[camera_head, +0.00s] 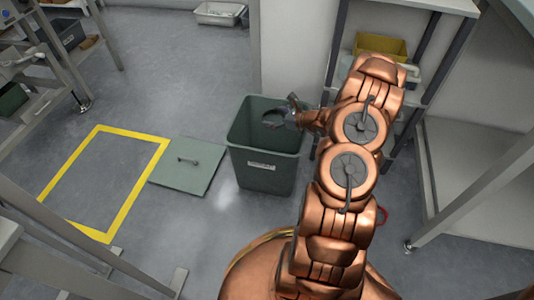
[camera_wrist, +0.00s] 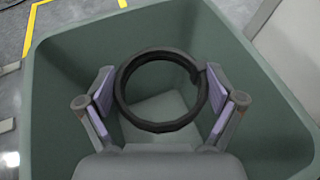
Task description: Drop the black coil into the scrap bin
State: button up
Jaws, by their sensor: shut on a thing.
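The black coil (camera_wrist: 120,98) is a dark ring held between the two fingers of my gripper (camera_wrist: 162,100) in the wrist view. The gripper is shut on it. The green scrap bin (camera_head: 264,164) stands open on the floor in the head view, with a pale label on its front. The coil (camera_head: 274,118) and gripper (camera_head: 292,115) are over the bin's opening, near its right rim. In the wrist view the bin (camera_wrist: 70,60) surrounds the coil on all sides, and its floor shows through the ring. Exact height above the bin floor is hard to tell.
A flat green lid (camera_head: 187,166) lies on the floor left of the bin. A yellow floor outline (camera_head: 150,190) is further left. A shelf with a yellow bin (camera_head: 381,46) stands behind my arm, and a white pillar (camera_head: 290,50) is behind the bin.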

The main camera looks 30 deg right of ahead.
jog(key=o, duration=0.8)
jog(key=shift+s+d, duration=0.1)
jog(key=v, duration=1.1)
jog(key=shift+s+d+r, duration=0.15)
jog(key=shift+s+r, duration=0.05)
jog(key=shift+s, duration=0.1)
